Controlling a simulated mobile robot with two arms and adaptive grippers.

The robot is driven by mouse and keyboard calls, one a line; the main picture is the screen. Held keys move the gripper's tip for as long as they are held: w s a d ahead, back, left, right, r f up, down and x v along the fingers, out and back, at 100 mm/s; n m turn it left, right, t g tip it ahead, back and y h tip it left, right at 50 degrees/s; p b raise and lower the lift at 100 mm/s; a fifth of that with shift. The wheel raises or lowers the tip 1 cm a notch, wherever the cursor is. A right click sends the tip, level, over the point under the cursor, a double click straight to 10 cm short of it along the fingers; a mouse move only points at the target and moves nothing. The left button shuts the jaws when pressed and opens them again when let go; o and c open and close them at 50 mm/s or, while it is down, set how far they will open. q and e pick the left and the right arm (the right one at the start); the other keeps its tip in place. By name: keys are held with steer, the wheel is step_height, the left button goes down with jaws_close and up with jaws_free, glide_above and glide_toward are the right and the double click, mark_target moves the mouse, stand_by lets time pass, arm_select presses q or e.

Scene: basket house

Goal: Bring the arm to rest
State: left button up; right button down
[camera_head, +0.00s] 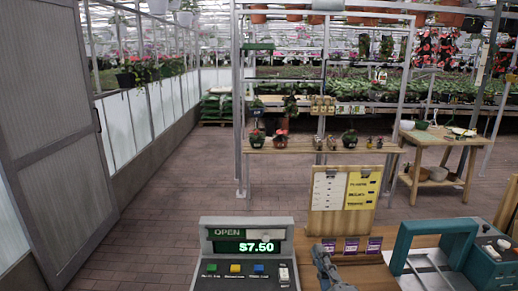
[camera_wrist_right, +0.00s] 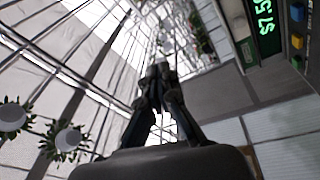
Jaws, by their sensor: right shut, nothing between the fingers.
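My right gripper (camera_head: 322,254) shows at the lower middle of the head view, above the wooden counter (camera_head: 372,276), just right of the cash register (camera_head: 248,232). Its fingers also show in the right wrist view (camera_wrist_right: 158,72), where the tips are together with nothing between them. The register's green "$7.50" display (camera_wrist_right: 262,30) is at the upper right of that view, apart from the fingers. My left gripper is in neither view.
A wooden board with price sheets (camera_head: 344,188) and small purple cards (camera_head: 350,246) stand on the counter. A teal-framed device (camera_head: 436,228) is at the right. A grey door (camera_head: 58,150) is at the left. Brick floor (camera_head: 180,190) lies open beyond the counter.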

steer(key=s+d+f+m+g+h, duration=0.2)
steer(key=s+d+f+m+g, duration=0.1)
steer(key=f, duration=0.3)
steer(key=s+d+f+m+g+h, duration=0.2)
steer(key=d+f+m, duration=0.15)
steer(key=f, duration=0.25)
steer(key=s+d+f+m+g+y, duration=0.1)
steer(key=s+f+m+g, duration=0.45)
steer(key=s, duration=0.65)
steer(key=s+f+m+g, duration=0.2)
steer(key=s+f+g, duration=0.4)
steer(key=s+f, duration=0.4)
steer(key=s+f+g+b, duration=0.1)
steer(key=s+f+b, duration=0.15)
steer(key=f, duration=1.35)
steer(key=s+f+b, duration=0.1)
steer(key=f+b, duration=0.2)
steer(key=f, duration=1.3)
steer(key=s+d+f+b, duration=0.1)
steer(key=s+f+b, duration=0.1)
steer(key=s+f, duration=0.6)
steer(key=s+d+f+g+b, duration=0.1)
steer(key=s+d+f+b, duration=0.1)
steer(key=s+f, duration=0.6)
step_height(320, 180, down, 4)
steer(key=shift+r+n, duration=0.25)
steer(key=shift+n, duration=0.15)
